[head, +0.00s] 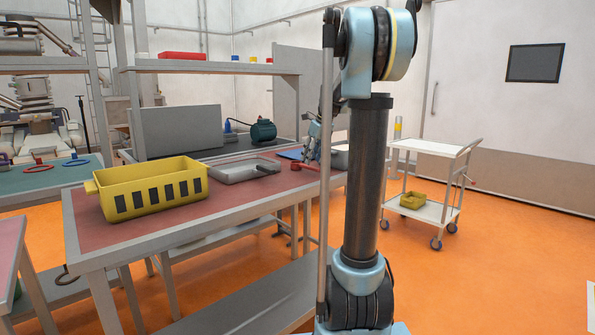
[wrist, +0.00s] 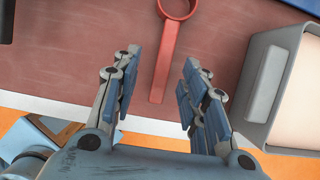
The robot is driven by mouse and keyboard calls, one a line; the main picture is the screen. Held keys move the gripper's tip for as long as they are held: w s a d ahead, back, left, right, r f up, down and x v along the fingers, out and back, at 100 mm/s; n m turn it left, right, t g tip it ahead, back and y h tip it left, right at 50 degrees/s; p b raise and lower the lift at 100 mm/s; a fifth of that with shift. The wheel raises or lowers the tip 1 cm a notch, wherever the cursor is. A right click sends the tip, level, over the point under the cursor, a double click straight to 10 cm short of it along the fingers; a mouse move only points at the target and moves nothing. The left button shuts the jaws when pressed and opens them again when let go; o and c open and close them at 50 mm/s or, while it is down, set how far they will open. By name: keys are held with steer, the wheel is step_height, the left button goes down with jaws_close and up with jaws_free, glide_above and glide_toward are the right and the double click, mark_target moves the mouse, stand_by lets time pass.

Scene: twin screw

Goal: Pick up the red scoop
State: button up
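The red scoop (head: 304,166) lies on the red-brown tabletop (head: 180,223) near the table's right end. In the wrist view the scoop (wrist: 168,52) shows its round head at the top edge, partly cut off, and its straight handle pointing down toward me. My gripper (wrist: 162,78) is open, with one finger on each side of the handle. I see a gap between the handle and both fingers, so nothing is held. In the head view my gripper (head: 312,140) is over the scoop and partly hidden by my arm.
A grey bin (wrist: 271,88) stands close right of my gripper. A yellow crate (head: 150,195) and a grey tray (head: 240,174) are farther left on the table. A blue flat item (head: 289,154) lies behind the scoop. A white cart (head: 430,146) stands to the right.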

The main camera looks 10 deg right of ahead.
mark_target(295, 165)
steer(key=shift+d+x, duration=0.15)
steer(key=shift+x, duration=1.15)
steer(key=shift+d+x, duration=0.15)
steer(key=shift+x, duration=1.15)
steer(key=shift+w, duration=0.1)
steer(key=shift+c, duration=0.6)
jaws_close()
